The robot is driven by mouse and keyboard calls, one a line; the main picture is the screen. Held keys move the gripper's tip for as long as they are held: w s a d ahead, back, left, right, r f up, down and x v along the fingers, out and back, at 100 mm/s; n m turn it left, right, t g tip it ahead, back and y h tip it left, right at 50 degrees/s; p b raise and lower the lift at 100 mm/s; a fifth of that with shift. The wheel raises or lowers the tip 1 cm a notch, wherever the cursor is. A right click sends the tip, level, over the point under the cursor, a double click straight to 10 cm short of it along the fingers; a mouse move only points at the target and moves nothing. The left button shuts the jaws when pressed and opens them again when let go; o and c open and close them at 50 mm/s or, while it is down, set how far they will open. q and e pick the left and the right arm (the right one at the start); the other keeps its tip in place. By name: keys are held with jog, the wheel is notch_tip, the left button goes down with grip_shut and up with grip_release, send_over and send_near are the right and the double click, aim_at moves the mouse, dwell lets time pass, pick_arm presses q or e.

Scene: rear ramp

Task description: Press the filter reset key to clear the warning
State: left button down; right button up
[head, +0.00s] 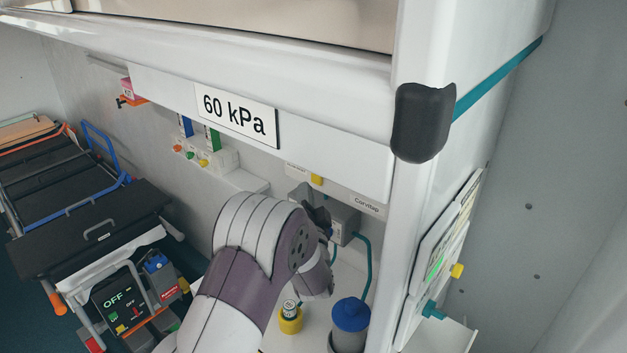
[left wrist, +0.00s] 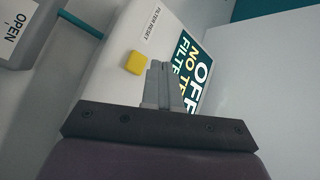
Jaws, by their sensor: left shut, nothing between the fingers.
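The yellow filter reset key (left wrist: 135,62) sits on the front of a white unit, beside the printed words FILTER RESET. Right of it, a dark display (left wrist: 192,75) shows OFF and partly hidden text with "NO" and "FILTE". My left gripper (left wrist: 158,68) is shut and empty; its fingertips are just right of the key in the left wrist view and cover part of the display. I cannot tell whether they touch the unit. In the head view, the left gripper (head: 318,212) is below a yellow key (head: 316,180) on a white unit marked Corvitap (head: 350,197).
A grey box (head: 342,222) with a teal hose is close behind the left gripper. A blue-lidded canister (head: 350,316) and a small yellow-based bottle (head: 290,318) stand below. A white cabinet (head: 250,65) marked 60 kPa overhangs. A stretcher (head: 90,230) is at left.

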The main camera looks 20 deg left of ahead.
aim_at(315, 178)
pick_arm(q)
jog(key=w, duration=0.1)
jog(key=w+d, duration=0.1)
jog(key=w, duration=0.1)
jog(key=shift+w+d+f, duration=0.1)
jog(key=shift+d+f, duration=0.2)
jog(key=shift+f, duration=0.05)
pick_arm(e)
jog(key=shift+w+a+f, duration=0.1)
jog(key=shift+w+f, duration=0.05)
jog(key=shift+w, duration=0.2)
pick_arm(q)
jog(key=shift+w+a+r, duration=0.1)
jog(key=shift+w+a, duration=0.1)
pick_arm(e)
jog(key=shift+w+d+f, duration=0.2)
jog(key=shift+w+d, duration=0.05)
jog(key=shift+w, duration=0.35)
jog(key=shift+f, duration=0.1)
jog(key=shift+s+a+b, duration=0.15)
jog(key=shift+a+b, duration=0.2)
jog(key=shift+a, duration=0.05)
jog(key=shift+s, duration=0.25)
jog(key=shift+d, duration=0.2)
jog(key=shift+f+b, duration=0.3)
jog(key=shift+b, duration=0.05)
pick_arm(q)
jog(key=s+a, duration=0.4)
jog(key=s, duration=0.3)
jog(key=shift+a, duration=0.35)
